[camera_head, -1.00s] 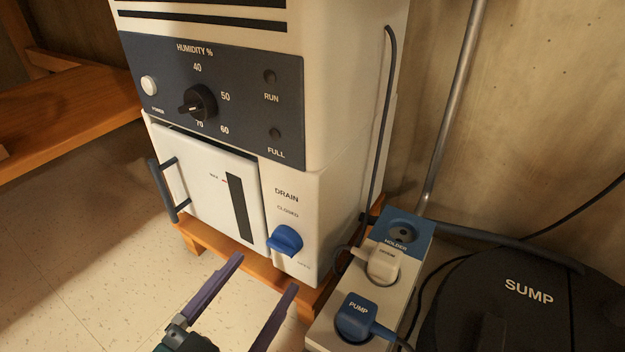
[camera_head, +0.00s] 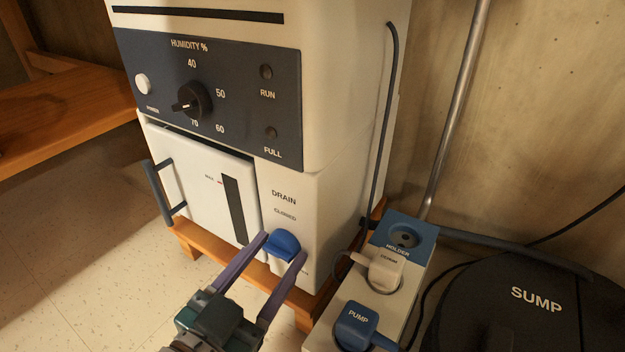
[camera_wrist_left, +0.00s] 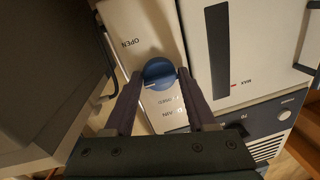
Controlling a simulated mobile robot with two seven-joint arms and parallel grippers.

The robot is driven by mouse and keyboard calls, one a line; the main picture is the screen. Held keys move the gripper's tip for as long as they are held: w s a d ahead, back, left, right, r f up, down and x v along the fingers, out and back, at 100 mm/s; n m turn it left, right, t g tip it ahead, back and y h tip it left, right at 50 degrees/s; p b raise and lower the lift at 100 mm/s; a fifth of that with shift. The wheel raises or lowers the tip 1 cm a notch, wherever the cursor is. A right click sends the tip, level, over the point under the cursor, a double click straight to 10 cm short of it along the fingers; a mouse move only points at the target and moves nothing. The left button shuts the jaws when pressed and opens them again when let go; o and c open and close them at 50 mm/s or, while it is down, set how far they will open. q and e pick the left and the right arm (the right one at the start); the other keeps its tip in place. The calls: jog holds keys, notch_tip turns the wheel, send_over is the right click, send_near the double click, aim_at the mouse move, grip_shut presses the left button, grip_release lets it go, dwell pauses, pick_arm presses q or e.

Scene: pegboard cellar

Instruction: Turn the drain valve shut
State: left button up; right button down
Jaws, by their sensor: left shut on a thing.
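The blue drain valve knob (camera_head: 283,244) is on the white front panel of the dehumidifier, below the words DRAIN and CLOSED. It shows in the wrist view (camera_wrist_left: 158,73) too, between the words OPEN and CLOSED. My left gripper (camera_head: 285,246) reaches it from below in the head view, one purple finger on each side, shut on the knob. In the wrist view the fingers (camera_wrist_left: 158,80) flank the knob. I cannot tell exactly which way the knob points. My right gripper is not in view.
The water tank (camera_head: 200,180) with a dark handle (camera_head: 159,193) is left of the valve. A power strip (camera_head: 375,290) with a blue PUMP plug (camera_head: 356,325) stands close on the right, beside the black SUMP lid (camera_head: 530,310). Bare floor lies at lower left.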

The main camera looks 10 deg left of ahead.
pick_arm(q)
jog(key=c, duration=0.5)
grip_shut()
jog(key=shift+n, duration=0.3)
jog(key=n, duration=0.2)
jog(key=shift+r+n+p, duration=0.1)
jog(key=shift+n+p, duration=0.25)
jog(key=shift+n, duration=0.05)
jog(key=n, duration=0.4)
jog(key=shift+g+p, duration=0.3)
jog(key=shift+g, duration=0.1)
jog(key=n, duration=0.4)
jog(key=shift+w+r+h, duration=0.1)
jog(key=shift+h, duration=0.2)
jog(key=n, duration=0.5)
jog(key=shift+r+g+h, duration=0.15)
jog(key=shift+g+h, duration=0.15)
jog(key=shift+h, duration=0.1)
jog(key=shift+n, duration=0.3)
